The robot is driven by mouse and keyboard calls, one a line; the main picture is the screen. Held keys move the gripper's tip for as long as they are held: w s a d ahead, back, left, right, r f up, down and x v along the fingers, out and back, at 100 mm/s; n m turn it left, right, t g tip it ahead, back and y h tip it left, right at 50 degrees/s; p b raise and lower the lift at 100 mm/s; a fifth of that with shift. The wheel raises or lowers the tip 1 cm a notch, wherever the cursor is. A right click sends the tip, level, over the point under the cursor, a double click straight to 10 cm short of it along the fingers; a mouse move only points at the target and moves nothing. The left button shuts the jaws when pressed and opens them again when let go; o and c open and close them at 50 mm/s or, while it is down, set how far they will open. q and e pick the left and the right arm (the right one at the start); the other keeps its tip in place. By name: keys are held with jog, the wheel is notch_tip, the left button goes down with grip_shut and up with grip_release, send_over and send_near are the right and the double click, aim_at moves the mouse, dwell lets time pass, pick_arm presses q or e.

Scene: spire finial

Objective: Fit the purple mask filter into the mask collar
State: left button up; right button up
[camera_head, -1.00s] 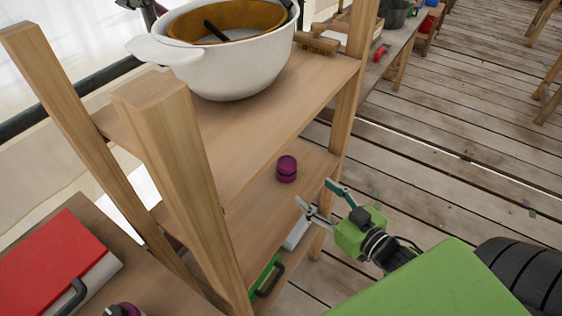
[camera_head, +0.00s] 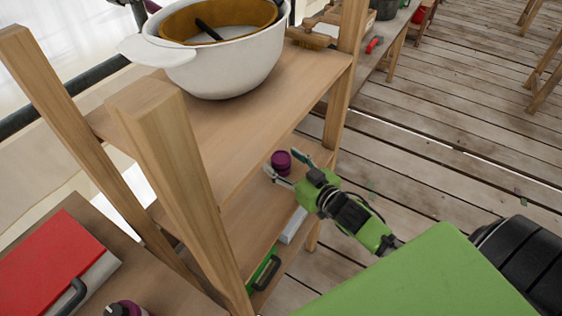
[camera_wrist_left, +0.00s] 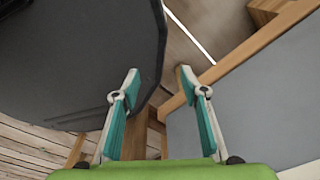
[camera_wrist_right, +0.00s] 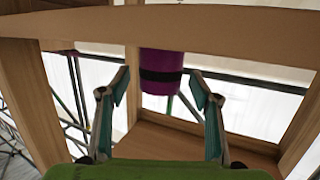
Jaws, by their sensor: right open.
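In the right wrist view the purple filter (camera_wrist_right: 162,68) has a black band and shows between and beyond the fingertips. My right gripper (camera_head: 283,169) is open right in front of it; I cannot tell whether the fingers are around it. My left gripper (camera_wrist_left: 158,74) is open and empty in its own wrist view and not in the head view. A purple and dark round thing (camera_head: 124,309) is cut off at the bottom left; I cannot tell whether it is the mask collar.
The upper shelf (camera_head: 245,118) lies above the filter and holds a white pot (camera_head: 225,68). A rack post (camera_head: 344,85) stands near my right arm. A red case (camera_head: 45,262) lies at left, and a green case (camera_head: 262,272) sits below the filter's shelf.

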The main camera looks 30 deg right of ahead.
jog(key=shift+x, duration=0.85)
jog(key=shift+s+f, duration=0.1)
jog(key=shift+c, duration=0.5)
jog(key=c, duration=1.1)
jog(key=shift+c, duration=0.2)
